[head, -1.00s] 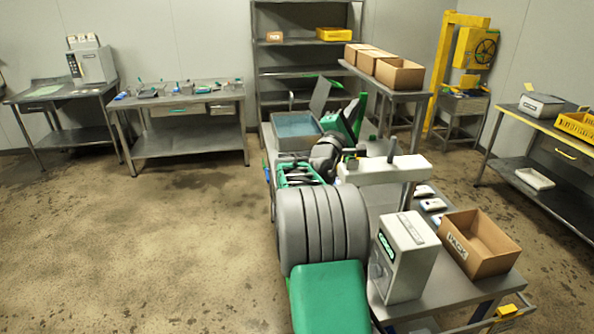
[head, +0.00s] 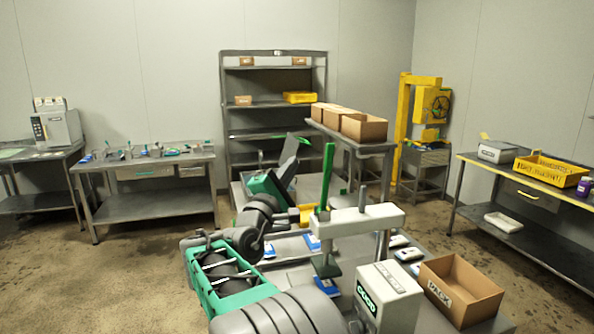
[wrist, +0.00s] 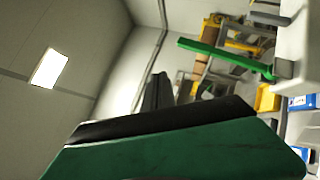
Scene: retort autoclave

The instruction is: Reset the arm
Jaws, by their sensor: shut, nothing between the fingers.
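My arm comes in from the bottom of the head view, with a grey ringed joint, a green link and a dark wrist joint. My gripper (head: 272,186) is the green and dark hand beyond that joint, raised above the workbench (head: 285,247). It is shut and holds nothing that I can see; the fingertips are hard to make out. In the wrist view the green and black hand (wrist: 175,140) fills the lower part. The pale bench press (head: 355,220) with its upright green lever (head: 328,175) stands just right of my arm; the lever also shows in the wrist view (wrist: 225,55).
A grey box-shaped machine (head: 388,297) and an open carton (head: 460,290) stand at the bench's near right. Blue and white packs (head: 327,286) lie on the bench. Cartons (head: 364,128) stand on a table behind. The floor at left (head: 100,285) is clear.

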